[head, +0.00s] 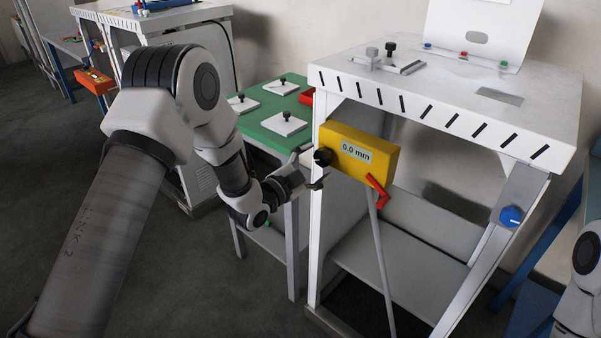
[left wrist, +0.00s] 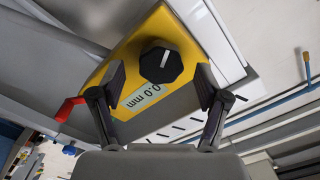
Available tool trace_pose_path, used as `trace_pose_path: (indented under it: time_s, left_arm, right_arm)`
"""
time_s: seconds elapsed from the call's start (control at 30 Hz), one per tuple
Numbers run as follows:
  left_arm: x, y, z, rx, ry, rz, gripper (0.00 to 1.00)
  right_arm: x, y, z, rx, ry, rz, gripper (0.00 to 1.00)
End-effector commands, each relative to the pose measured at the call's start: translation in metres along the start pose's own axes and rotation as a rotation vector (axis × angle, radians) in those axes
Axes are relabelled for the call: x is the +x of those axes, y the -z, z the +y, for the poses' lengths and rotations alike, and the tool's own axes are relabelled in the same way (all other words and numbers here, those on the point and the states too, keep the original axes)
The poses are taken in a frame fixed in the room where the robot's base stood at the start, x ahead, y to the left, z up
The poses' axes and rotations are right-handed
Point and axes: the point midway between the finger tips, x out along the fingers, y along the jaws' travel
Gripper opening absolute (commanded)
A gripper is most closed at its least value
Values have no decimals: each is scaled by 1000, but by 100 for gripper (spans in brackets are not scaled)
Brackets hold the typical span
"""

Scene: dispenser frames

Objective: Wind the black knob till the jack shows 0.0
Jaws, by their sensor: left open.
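The yellow jack (head: 372,152) is at the front left leg of the white table, with a display (head: 355,152) that reads 0.0 mm. Its black knob (head: 323,157) is on its left end. In the left wrist view the knob (left wrist: 160,62) has a white mark and sits on the jack's yellow face (left wrist: 165,28). My left gripper (head: 318,180) is open in front of the knob; in the left wrist view its two fingers (left wrist: 160,88) stand apart on either side, with a gap to the knob. The red lever (head: 378,190) hangs at the jack's lower right. My right gripper is not in view.
The white table (head: 450,85) stands over the jack, with a blue knob (head: 511,216) on its right leg. A green table (head: 262,128) with white plates stands behind my left arm. Part of my right arm shows at the right edge. Open floor lies at lower left.

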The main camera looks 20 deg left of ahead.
Motion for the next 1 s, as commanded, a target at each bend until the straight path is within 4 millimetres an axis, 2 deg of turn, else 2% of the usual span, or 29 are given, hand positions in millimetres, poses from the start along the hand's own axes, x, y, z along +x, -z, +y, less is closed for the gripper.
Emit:
trace_pose_path:
  time_s: [0.2,0.3,0.4,0.9,0.97,1.0]
  left_arm:
    - [-58,-1,-1,-5,2,-4,75]
    - [-78,-1,-1,-4,3,-3,75]
    - [-90,0,0,-2,2,-1,75]
    - [-93,0,1,0,0,0,75]
    - [-94,-5,7,-4,-11,-9,75]
    - [-96,-11,17,-7,-29,-20,75]
  right_arm:
    - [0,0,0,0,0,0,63]
    - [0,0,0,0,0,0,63]
    - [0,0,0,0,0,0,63]
    - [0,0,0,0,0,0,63]
    - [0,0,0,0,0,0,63]
    - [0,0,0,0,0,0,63]
